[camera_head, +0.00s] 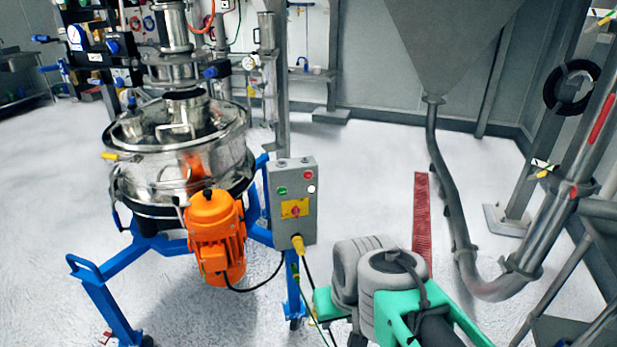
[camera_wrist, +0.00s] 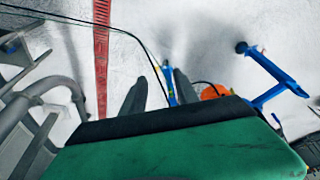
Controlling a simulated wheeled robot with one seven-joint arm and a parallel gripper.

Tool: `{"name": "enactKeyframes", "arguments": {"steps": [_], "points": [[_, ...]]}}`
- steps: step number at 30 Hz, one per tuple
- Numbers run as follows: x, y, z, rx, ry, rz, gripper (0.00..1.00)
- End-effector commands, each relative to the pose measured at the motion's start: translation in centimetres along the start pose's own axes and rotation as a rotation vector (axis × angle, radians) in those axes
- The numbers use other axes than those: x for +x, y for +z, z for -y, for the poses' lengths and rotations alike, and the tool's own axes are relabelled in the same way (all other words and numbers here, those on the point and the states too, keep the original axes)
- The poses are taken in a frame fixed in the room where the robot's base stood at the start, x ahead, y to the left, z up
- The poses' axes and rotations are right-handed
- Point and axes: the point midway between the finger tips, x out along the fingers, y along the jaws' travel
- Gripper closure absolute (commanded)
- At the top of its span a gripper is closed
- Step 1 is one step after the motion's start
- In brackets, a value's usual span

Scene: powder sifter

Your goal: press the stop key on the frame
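A grey control box (camera_head: 292,205) is mounted on the sifter's blue frame (camera_head: 103,265). Its face has a red key (camera_head: 307,175) at upper right, a green key (camera_head: 282,190) at left, a white round spot (camera_head: 311,189) below the red key, and a red knob on a yellow plate (camera_head: 295,209). No lettering is readable. In the wrist view, my gripper (camera_wrist: 160,82) has two dark fingers with a gap between them, holding nothing visible. A blue frame leg (camera_wrist: 170,88) shows beyond that gap. In the head view, my arm is at lower right, apart from the box; the fingers cannot be made out.
The steel sifter (camera_head: 180,155) and its orange motor (camera_head: 215,235) stand left of the box. A yellow plug and cables (camera_head: 298,243) hang below it. A steel pipe (camera_head: 455,220) and a red floor grating (camera_head: 422,215) are to the right. White floor lies between.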

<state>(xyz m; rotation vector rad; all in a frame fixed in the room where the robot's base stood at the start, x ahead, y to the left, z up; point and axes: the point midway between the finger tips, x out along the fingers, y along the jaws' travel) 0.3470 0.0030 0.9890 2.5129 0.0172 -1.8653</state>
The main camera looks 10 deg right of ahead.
Motion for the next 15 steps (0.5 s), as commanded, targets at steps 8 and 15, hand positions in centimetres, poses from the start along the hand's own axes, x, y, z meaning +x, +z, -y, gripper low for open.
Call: {"name": "enactKeyframes", "arguments": {"steps": [8,15], "points": [[0.00,0.00,0.00,0.000,0.000,0.000,0.86],[0.00,0.00,0.00,0.000,0.000,0.000,1.00]]}}
